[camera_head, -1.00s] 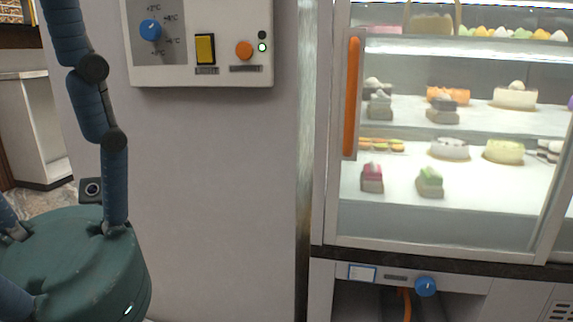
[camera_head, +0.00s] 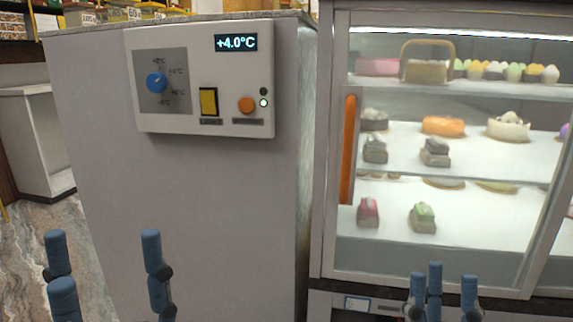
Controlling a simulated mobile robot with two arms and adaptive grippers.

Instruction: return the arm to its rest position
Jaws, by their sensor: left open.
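My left gripper (camera_head: 104,247) is at the lower left, in front of the grey cabinet side. Its blue fingers point up and stand wide apart, with nothing between them. My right gripper (camera_head: 443,280) is at the bottom right, in front of the lower part of the display case. Its several blue fingers point up with gaps between them and hold nothing visible. The palms of both grippers are cut off by the bottom edge of the view.
A control panel (camera_head: 180,115) with a blue dial (camera_head: 157,82), yellow switch (camera_head: 209,101) and orange button (camera_head: 246,105) is on the grey cabinet (camera_head: 230,210). Its display (camera_head: 236,43) reads +4.0°C. The glass case (camera_head: 440,255) holds sweets and has an orange handle (camera_head: 348,150).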

